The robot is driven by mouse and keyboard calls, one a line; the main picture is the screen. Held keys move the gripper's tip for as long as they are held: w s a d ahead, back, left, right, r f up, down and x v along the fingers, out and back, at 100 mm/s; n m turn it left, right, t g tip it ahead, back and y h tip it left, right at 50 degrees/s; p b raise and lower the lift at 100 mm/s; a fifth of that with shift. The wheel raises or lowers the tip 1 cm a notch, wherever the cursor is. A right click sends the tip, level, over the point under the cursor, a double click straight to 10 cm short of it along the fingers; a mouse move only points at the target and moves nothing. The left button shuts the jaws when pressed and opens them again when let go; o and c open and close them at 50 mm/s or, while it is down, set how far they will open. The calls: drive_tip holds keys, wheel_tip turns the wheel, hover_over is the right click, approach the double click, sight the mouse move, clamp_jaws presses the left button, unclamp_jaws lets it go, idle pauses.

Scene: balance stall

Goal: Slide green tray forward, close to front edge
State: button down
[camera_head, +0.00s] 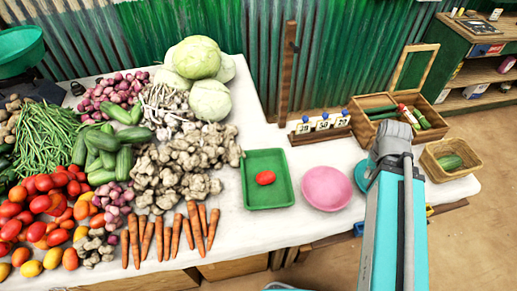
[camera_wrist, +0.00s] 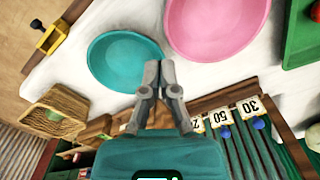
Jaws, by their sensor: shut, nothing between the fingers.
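The green tray (camera_head: 268,198) lies on the white-covered table, right of the carrots and ginger and left of the pink bowl. One red tomato (camera_head: 265,177) lies in it. In the wrist view only part of the green tray (camera_wrist: 299,45) shows at the right edge, with the tomato cut off at the top corner. My gripper (camera_wrist: 158,68) is shut and empty, its tips over the rim area of the teal bowl (camera_wrist: 112,62). It is well apart from the tray, with the pink bowl between them. In the head view my arm hides the fingertips.
The pink bowl (camera_head: 327,188) stands right of the tray. A price-tag rack (camera_head: 320,132) and a wooden post (camera_head: 288,75) stand behind. Carrots (camera_head: 195,228) lie to the left. A basket (camera_head: 450,158) is at the right. The cloth in front of the tray is clear.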

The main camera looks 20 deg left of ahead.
drive_tip(key=n+b, duration=0.6)
drive_tip(key=b, duration=0.2)
hover_over(256, 146)
wheel_tip(256, 146, down, 8)
drive_tip(key=shift+s+r, duration=0.15)
drive_tip(key=shift+r, duration=0.1)
drive_tip(key=shift+f, duration=0.15)
wheel_tip(256, 146, down, 10)
drive_tip(key=b, duration=0.9)
drive_tip(key=shift+b, duration=0.35)
drive_tip(key=shift+s+d, duration=0.5)
drive_tip(key=shift+s, duration=0.35)
drive_tip(key=shift+s+d, duration=0.5)
drive_tip(key=shift+s, duration=0.35)
drive_tip(key=shift+s, duration=0.1)
